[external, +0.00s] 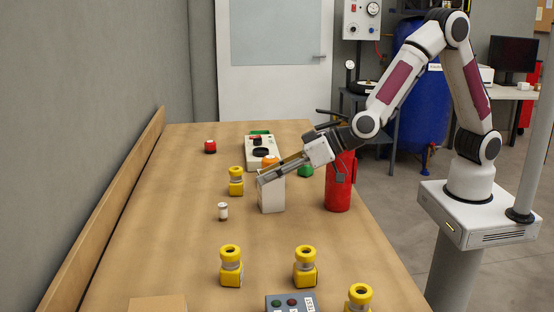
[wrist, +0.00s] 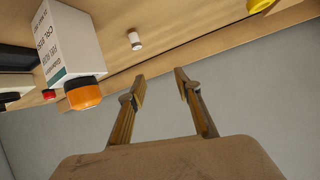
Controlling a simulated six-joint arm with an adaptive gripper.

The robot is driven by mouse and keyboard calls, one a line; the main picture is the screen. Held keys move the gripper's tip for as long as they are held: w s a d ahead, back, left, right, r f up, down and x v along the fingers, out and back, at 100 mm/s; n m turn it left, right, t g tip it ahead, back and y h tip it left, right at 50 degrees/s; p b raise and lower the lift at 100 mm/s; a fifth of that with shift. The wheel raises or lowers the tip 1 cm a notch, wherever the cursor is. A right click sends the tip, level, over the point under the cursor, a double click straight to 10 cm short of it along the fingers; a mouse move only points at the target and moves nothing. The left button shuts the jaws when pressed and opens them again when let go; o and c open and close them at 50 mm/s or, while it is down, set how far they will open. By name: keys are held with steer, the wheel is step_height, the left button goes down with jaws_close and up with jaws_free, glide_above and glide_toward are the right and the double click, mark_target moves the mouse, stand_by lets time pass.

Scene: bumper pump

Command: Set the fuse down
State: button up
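A small white cylinder with a darker cap, which looks like the fuse (external: 223,211), stands upright on the wooden table, left of the white box. It also shows in the wrist view (wrist: 134,40), beyond my fingertips and apart from them. My gripper (external: 262,179) is above the table, beside the upper part of the white box in the external view. In the wrist view its two fingers (wrist: 183,72) are spread, with only the wall and table edge visible between them. The gripper is empty.
A white box (external: 271,197) with an orange top (wrist: 85,94) stands close to my gripper. A red cylinder (external: 339,187) stands to its right. Several yellow-capped pieces (external: 236,181) stand around the table. A grey button box (external: 290,302) is at the front. The left-middle tabletop is clear.

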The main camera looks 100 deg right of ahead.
steer(key=s+r+n+g+y, duration=0.1)
steer(key=s+r+n+y, duration=0.1)
steer(key=s+r, duration=0.5)
steer(key=s+r+n+g+y, duration=0.15)
steer(key=s+r, duration=0.25)
steer(key=s, duration=0.7)
steer(key=s+d+f+g+h, duration=0.1)
steer(key=s+d, duration=0.3)
steer(key=s, duration=0.8)
steer(key=s+d+f+g, duration=0.1)
steer(key=s+d+g, duration=0.2)
steer(key=s, duration=1)
steer(key=shift+d+f+h, duration=0.25)
steer(key=shift+d+h, duration=0.1)
steer(key=shift+d, duration=0.65)
